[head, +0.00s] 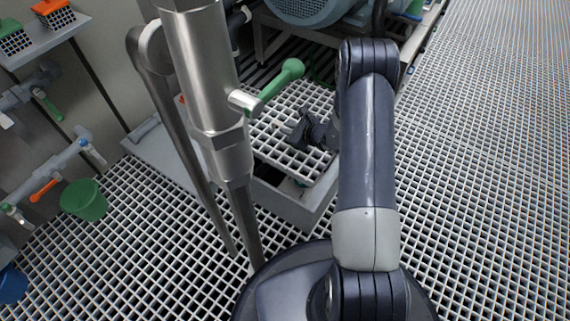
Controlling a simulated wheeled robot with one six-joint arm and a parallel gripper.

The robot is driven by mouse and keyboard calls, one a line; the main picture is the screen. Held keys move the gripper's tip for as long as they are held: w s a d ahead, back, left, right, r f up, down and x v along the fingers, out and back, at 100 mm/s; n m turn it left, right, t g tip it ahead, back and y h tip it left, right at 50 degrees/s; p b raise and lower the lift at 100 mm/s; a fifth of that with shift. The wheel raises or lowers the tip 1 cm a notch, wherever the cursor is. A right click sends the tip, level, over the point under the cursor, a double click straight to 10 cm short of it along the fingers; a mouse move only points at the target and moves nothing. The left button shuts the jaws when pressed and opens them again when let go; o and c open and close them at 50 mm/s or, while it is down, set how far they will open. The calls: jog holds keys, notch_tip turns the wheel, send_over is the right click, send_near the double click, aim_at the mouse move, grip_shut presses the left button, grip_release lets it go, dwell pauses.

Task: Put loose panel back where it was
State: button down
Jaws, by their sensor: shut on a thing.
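The loose panel (290,118) is a light grey square grating. It lies tilted over a grey frame (298,211) with a dark opening below. My gripper (303,132) is shut on the panel near its middle right, and my arm comes down from the right. A steel pipe with a green-handled valve (290,70) stands in front and hides part of the panel's left side. Whether the panel's far edge rests on the frame or hangs free, I cannot tell.
A blue motor (310,8) on a metal stand is behind the opening. Wall pipes with small valves, a green bucket (84,200) and a blue bucket (11,284) are at the left. The grating floor (490,180) at the right is clear.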

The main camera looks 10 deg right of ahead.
notch_tip(320, 180, down, 12)
jog(key=b, duration=0.4)
jog(key=shift+r+b, duration=0.15)
jog(key=shift+b, duration=0.15)
jog(key=shift+w, duration=0.1)
jog(key=shift+f, duration=0.4)
jog(key=c, duration=1.9)
grip_release()
jog(key=shift+f, duration=0.1)
jog(key=o, duration=0.4)
jog(key=shift+o, duration=0.2)
